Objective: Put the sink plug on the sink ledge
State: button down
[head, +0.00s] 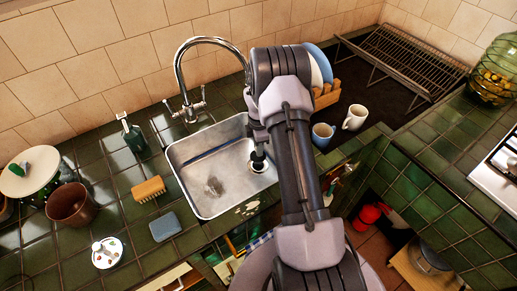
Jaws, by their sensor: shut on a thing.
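My gripper (258,156) points down into the right end of the metal sink (200,170). It is shut on a small dark thing with a pale edge, which looks like the sink plug (259,167). The plug is low in the basin; whether it touches the bottom I cannot tell. My arm hides the sink's right rim and part of the counter beside it. The sink ledge shows as the pale rim (172,160) around the basin, with green tiles beyond.
A curved tap (190,105) stands behind the sink. A soap bottle (133,135), a brush (149,189) and a blue sponge (164,226) are to its left. A blue mug (322,136) and a white mug (355,117) stand to the right, near plates (321,62) in a rack.

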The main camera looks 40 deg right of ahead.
notch_tip(320, 180, up, 2)
jog(key=shift+r+p, duration=0.25)
jog(key=shift+p, duration=0.3)
jog(key=shift+f, duration=0.15)
